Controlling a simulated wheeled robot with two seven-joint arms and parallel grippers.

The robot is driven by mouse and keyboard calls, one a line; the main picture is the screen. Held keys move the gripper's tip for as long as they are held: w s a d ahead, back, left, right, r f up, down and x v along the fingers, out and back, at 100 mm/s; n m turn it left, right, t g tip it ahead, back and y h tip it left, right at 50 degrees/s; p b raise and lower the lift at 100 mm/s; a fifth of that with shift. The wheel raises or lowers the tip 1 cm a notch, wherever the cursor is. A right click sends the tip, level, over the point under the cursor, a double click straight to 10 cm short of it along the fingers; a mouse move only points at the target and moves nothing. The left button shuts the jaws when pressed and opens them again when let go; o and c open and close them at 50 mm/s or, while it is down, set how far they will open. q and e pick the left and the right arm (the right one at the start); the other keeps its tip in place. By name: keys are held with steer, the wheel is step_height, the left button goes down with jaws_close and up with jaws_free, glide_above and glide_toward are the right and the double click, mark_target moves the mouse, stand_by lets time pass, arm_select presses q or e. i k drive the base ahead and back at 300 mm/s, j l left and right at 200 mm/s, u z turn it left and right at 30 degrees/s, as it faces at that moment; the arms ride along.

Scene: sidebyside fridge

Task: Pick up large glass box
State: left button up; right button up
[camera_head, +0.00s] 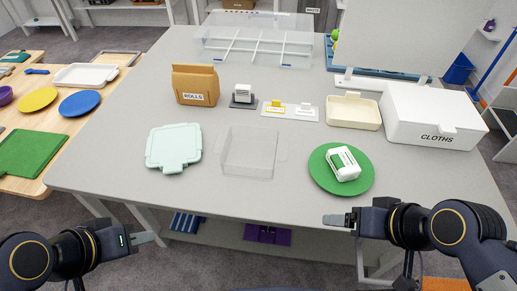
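A clear, open-topped box (248,152) with side tabs stands near the middle of the grey table, probably the large glass box. A mint-green lid (173,148) lies flat to its left. A bigger clear divided tray (254,40) stands at the back of the table. My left gripper (146,238) is at the lower left, in front of the table edge and apart from the box. My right gripper (338,219) is near the front edge, right of the box, touching nothing visible. The gap between the fingers does not show clearly on either gripper.
Right of the box, a green plate (323,180) carries a white-and-green pack (343,163). Behind are a brown ROLLS box (195,85), a label strip (290,111), a cream container (353,111) and a white CLOTHS box (432,117). The table front between the grippers is clear.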

mark_target(252, 152)
steer(key=i+j+z, duration=0.15)
steer(key=j, duration=0.25)
steer(key=j+z, duration=0.2)
steer(key=j, duration=0.15)
steer(key=i+j+z, duration=0.15)
steer(key=j, duration=0.3)
